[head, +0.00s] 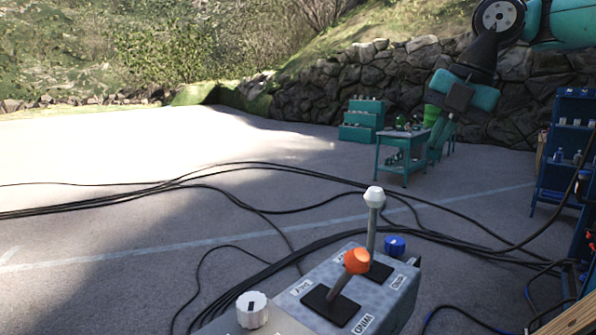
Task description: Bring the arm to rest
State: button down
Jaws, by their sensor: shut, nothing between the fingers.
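My arm hangs down from the top right in teal and black. My gripper (437,148) is at its lower end, pointing down. It is shut, with nothing seen between its fingers. It shows against the stone wall and overlaps the teal workbench in the picture. It appears apart from the control box (395,305) at the bottom, and touches nothing that I can make out.
The control box carries an orange-knobbed lever (356,262), a white-knobbed lever (373,197), a white dial (252,309) and a blue knob (395,245). Black cables (190,181) cross the pavement. A teal workbench (404,168) and blue shelf (552,196) stand right.

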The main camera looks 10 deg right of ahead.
jog(key=s+a+f+m+g+y+b, duration=0.1)
jog(key=s+a+f+m+b, duration=0.1)
jog(key=s+a+f+m, duration=0.4)
jog(key=s+a+f+m+g+y+b, duration=0.1)
jog(key=s+a+f+m+b, duration=0.25)
jog(key=a+f, duration=0.4)
jog(key=s+a+f+m+b, duration=0.2)
jog(key=s+a+f+m, duration=0.1)
jog(key=s+f+m, duration=0.7)
jog(key=s+f, duration=0.2)
jog(key=s, duration=0.1)
jog(key=shift+a+f+m+g+h, duration=0.2)
jog(key=shift+f+m+g+h, duration=0.1)
jog(key=shift+f+m+h, duration=0.1)
